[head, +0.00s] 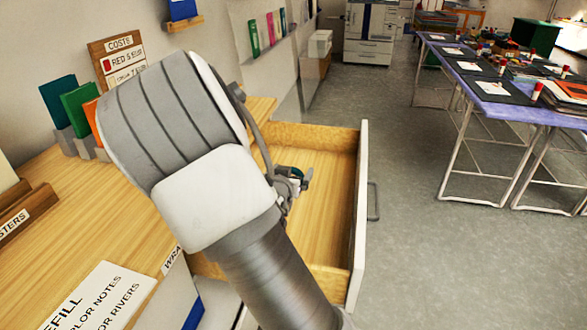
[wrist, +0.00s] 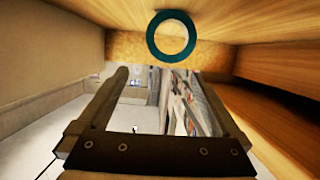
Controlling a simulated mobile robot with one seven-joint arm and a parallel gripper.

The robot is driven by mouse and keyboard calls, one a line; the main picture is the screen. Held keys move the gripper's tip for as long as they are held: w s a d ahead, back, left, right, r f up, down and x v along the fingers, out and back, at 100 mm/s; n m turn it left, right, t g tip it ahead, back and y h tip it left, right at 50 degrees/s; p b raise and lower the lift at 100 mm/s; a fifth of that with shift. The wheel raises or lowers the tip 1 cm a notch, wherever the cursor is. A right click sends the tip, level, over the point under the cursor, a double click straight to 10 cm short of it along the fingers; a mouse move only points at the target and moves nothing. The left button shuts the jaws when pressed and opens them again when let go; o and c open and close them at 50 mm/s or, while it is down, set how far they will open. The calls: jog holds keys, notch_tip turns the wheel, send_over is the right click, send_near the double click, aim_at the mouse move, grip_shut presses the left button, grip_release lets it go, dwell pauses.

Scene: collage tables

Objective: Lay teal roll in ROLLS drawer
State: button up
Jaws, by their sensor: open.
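The teal roll shows end-on as a teal ring (wrist: 151,38) at the top middle of the wrist view, against pale wood. It lies beyond my open fingertips and not between them. My gripper (wrist: 158,76) is open, with nothing between its fingers. In the head view my gripper (head: 296,184) is small and mostly hidden by my arm, over the open wooden drawer (head: 335,205). A small teal patch shows beside it there; I cannot tell whether that is the roll. No ROLLS label is readable.
The drawer has a white front (head: 360,225) with a grey handle (head: 374,201). The wooden counter (head: 60,210) at left holds colored booklets (head: 80,108) and signs. Clear grey floor (head: 415,180) separates the drawer from a purple-topped table (head: 480,100).

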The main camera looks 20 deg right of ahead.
jog(key=p+v, duration=0.3)
jog(key=v, duration=0.7)
jog(key=shift+s, duration=0.2)
jog(key=shift+r, duration=0.1)
